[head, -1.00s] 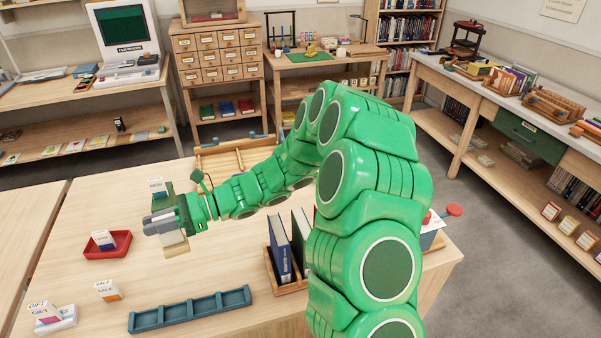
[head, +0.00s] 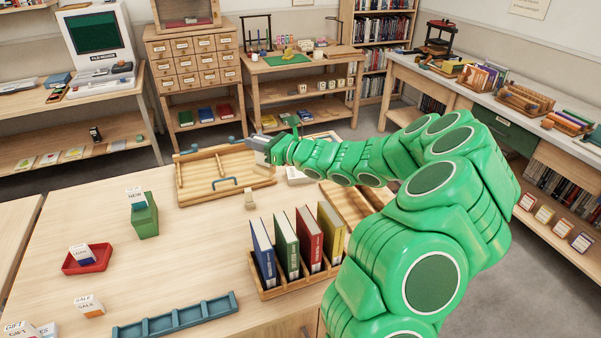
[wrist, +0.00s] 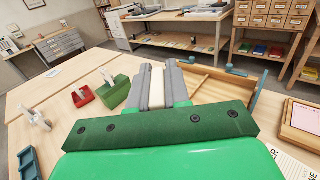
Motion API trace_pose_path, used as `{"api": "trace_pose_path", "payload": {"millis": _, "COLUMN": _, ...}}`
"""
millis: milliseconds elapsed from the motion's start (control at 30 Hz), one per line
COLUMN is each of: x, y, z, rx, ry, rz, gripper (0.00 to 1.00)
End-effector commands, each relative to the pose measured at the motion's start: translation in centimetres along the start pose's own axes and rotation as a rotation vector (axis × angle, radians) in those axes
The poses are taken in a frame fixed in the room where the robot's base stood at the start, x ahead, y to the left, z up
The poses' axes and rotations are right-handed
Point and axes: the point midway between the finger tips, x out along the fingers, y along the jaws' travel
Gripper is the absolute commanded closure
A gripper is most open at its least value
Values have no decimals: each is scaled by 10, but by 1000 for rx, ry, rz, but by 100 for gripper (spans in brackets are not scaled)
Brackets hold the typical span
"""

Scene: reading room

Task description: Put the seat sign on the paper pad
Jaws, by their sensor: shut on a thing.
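My gripper (head: 260,150) is above the wooden tray at the far side of the table. In the wrist view its two grey fingers (wrist: 163,87) are shut on a narrow cream thing (wrist: 157,84), which I take to be the seat sign; only a strip of it shows. A pale pad in a wooden frame (wrist: 303,117), likely the paper pad, lies to the right in the wrist view, apart from my gripper. In the head view my arm partly covers that area.
The wooden tray (head: 190,198) has blue handles. A small wooden piece (head: 250,200) stands before it. A rack of books (head: 290,290) is nearer. A green box (head: 144,220), red tray (head: 87,262) and blue divided tray (head: 178,318) lie left. The table's middle is clear.

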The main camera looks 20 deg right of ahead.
Motion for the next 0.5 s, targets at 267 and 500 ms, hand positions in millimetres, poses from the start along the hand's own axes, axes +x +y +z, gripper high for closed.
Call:
{"api": "trace_pose_path", "payload": {"millis": 267, "x": -63, "y": -81, "z": -2, "rx": 1, "ry": -6, "rz": -228, "gripper": 100}}
{"api": "trace_pose_path", "payload": {"millis": 500, "x": -90, "y": -108, "z": -7, "rx": -2, "ry": -2, "rz": -312, "gripper": 100}}
